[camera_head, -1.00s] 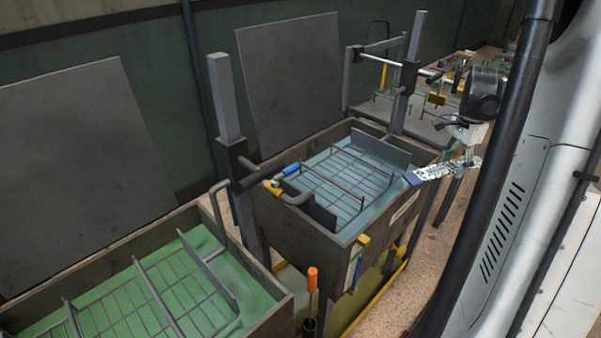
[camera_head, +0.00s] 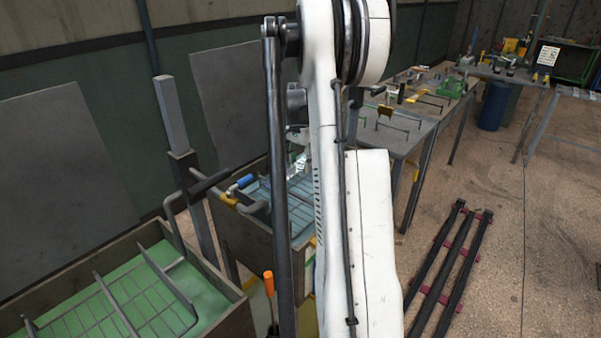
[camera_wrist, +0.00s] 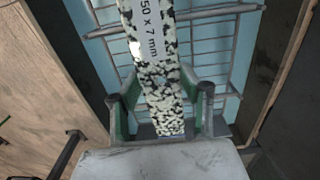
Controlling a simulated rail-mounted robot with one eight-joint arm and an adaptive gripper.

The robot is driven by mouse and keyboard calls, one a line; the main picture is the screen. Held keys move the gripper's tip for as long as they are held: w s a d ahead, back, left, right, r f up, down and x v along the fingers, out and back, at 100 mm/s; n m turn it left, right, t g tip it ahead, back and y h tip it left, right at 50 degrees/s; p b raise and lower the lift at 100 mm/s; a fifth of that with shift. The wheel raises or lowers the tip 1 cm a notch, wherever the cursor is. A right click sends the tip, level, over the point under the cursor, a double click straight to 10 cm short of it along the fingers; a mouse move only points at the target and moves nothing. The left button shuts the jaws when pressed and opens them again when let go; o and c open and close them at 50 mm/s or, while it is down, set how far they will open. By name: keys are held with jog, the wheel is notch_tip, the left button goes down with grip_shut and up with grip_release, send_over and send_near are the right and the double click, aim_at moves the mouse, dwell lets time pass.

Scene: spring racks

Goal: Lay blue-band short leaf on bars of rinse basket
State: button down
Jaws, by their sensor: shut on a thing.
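The short leaf (camera_wrist: 160,80) is a flat strip with a black-and-white speckled face and a white label ending in "50 x 7 mm". My gripper (camera_wrist: 160,96) is shut on it, with a green-and-grey finger on each side. The rinse basket (camera_wrist: 215,50) shows as grey bars beyond the leaf, over pale blue liquid. I cannot tell whether the leaf touches the bars. In the head view my arm hides most of the basket (camera_head: 302,208) and my gripper.
A tank with green liquid and a wire rack (camera_head: 115,300) stands at front left. A post (camera_head: 180,150) with a blue-and-yellow valve (camera_head: 240,185) stands beside the rinse tank. An orange-handled tool (camera_head: 269,283) is in front. Work tables (camera_head: 400,135) stand behind.

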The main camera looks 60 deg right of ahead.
aim_at(302, 160)
jog(key=d, duration=0.1)
jog(key=w+d+f, duration=0.1)
jog(key=d+f, duration=0.1)
jog(key=shift+w+d+f, duration=0.15)
jog(key=shift+w+d, duration=0.2)
jog(key=shift+w, duration=0.05)
jog(key=shift+f+p, duration=0.3)
jog(key=shift+f, duration=1.75)
jog(key=shift+f+b, duration=0.35)
jog(key=shift+b, duration=0.05)
jog(key=shift+f, duration=0.2)
jog(key=c, duration=1.1)
grip_release()
jog(key=shift+r, duration=0.2)
